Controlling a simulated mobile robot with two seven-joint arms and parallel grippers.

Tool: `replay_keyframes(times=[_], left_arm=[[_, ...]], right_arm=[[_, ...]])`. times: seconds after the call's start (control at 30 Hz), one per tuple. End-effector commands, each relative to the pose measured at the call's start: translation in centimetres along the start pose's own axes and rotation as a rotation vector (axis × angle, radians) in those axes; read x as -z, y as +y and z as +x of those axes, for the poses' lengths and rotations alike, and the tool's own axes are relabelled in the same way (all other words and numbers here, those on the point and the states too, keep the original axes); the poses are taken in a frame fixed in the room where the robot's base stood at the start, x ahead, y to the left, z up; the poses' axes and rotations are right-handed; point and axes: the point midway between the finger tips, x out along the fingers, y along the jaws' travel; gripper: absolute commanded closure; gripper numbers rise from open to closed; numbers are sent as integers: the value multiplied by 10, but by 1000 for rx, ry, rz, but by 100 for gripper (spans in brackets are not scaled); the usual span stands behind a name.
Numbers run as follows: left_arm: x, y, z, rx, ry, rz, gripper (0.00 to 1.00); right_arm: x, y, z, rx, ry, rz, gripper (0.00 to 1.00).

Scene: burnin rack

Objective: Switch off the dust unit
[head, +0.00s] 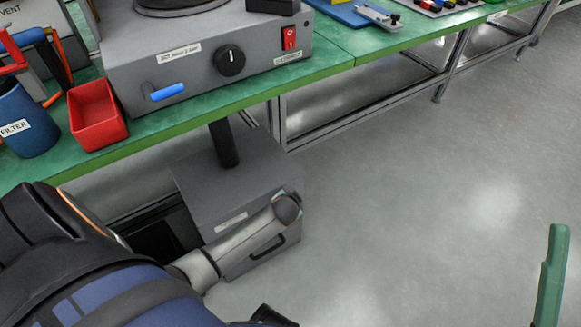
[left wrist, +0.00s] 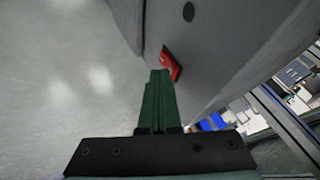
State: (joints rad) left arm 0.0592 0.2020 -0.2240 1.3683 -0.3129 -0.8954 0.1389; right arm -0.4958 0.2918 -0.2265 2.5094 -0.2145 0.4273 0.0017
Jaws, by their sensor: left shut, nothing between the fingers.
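The dust unit (head: 235,185) is a grey box standing on the floor under the green bench, with a black hose rising from its top. My left forearm crosses in front of it and partly hides it. In the left wrist view my left gripper (left wrist: 160,75) has its green fingers shut with nothing between them. A red switch (left wrist: 172,63) on a grey panel is right at the fingertips; I cannot tell if they touch, nor which way it is set. In the head view this switch and the left fingertips are hidden. A green finger of my right gripper (head: 551,275) shows at the right edge.
On the green bench (head: 345,55) stands a grey machine (head: 190,75) with a black knob and its own red switch (head: 289,37). A red bin (head: 97,113) and a blue FILTER cup (head: 22,118) are at the left. The floor right of the dust unit is clear.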

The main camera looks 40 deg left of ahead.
Motion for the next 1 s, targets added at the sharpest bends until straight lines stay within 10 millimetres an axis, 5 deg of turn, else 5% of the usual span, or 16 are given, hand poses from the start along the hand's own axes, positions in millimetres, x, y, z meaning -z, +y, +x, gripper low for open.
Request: replay_keyframes(times=[1.0], left_arm=[[8, -10, -12, 1, 0, 0, 100]], right_arm=[[15, 8, 16, -1, 1, -9, 50]])
